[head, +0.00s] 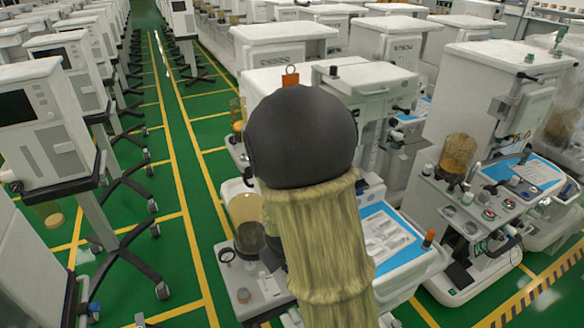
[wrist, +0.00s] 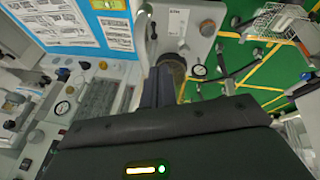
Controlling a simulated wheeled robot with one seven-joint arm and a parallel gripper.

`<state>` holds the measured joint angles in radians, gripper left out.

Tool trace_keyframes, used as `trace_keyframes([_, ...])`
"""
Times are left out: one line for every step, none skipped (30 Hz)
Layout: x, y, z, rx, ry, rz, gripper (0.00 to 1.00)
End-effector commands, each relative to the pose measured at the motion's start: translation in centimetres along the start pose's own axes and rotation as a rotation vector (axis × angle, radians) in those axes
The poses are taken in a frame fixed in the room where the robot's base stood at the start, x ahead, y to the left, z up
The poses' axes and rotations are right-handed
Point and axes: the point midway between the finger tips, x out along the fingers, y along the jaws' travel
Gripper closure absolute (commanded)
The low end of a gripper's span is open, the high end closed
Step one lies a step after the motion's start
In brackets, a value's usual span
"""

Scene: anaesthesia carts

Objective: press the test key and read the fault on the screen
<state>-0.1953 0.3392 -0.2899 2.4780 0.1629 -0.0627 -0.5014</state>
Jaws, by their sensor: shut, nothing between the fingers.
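In the wrist view, the dark fingers of my gripper (wrist: 158,88) are together with nothing between them. They point toward a pale cart panel (wrist: 188,22) and a round, dark-amber canister. Whether they touch anything is unclear. In the head view, my arm covers the middle of the nearest cart and my gripper is hidden behind it. A dark screen (head: 16,107) sits on a white machine at the left, and a second screen (head: 52,56) is behind it. Both look blank. I cannot pick out a test key, and no fault text is readable.
The nearest cart carries a blue tray (head: 408,254) with papers, a gauge (head: 227,254) and a glass canister (head: 246,209). Another cart with an amber canister (head: 457,153) stands at the right. Wheeled stands line the left. The green floor aisle (head: 189,185) between rows is clear.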

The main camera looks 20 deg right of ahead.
Motion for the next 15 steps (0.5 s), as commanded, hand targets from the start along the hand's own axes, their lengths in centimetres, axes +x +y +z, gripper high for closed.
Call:
trace_keyframes([0.9,1.1,-0.4,-0.055,0.001,0.048,1.0])
trace_keyframes([1.5,1.9,-0.7,-0.091,0.006,0.082,1.0])
trace_keyframes([2.3,3.0,-1.0,-0.143,0.01,0.13,1.0])
trace_keyframes([2.8,3.8,-1.2,-0.185,0.012,0.168,1.0])
trace_keyframes([3.2,4.6,-1.4,-0.228,0.012,0.207,1.0])
trace_keyframes([3.7,5.7,-1.8,-0.289,0.011,0.263,1.0])
trace_keyframes([4.0,6.6,-2.1,-0.338,0.01,0.306,1.0])
trace_keyframes([4.2,7.4,-2.4,-0.387,0.005,0.351,1.0])
trace_keyframes([4.4,8.6,-2.8,-0.457,-0.001,0.412,1.0])
trace_keyframes([4.4,9.4,-3.2,-0.51,-0.007,0.461,1.0])
trace_keyframes([4.4,10.2,-3.6,-0.567,-0.015,0.509,1.0])
trace_keyframes([4.3,11.3,-4.1,-0.642,-0.029,0.577,1.0])
trace_keyframes([4.1,12.0,-4.6,-0.701,-0.038,0.628,1.0])
trace_keyframes([3.9,12.8,-5.2,-0.759,-0.05,0.68,1.0])
trace_keyframes([3.4,13.6,-5.9,-0.835,-0.067,0.748,1.0])
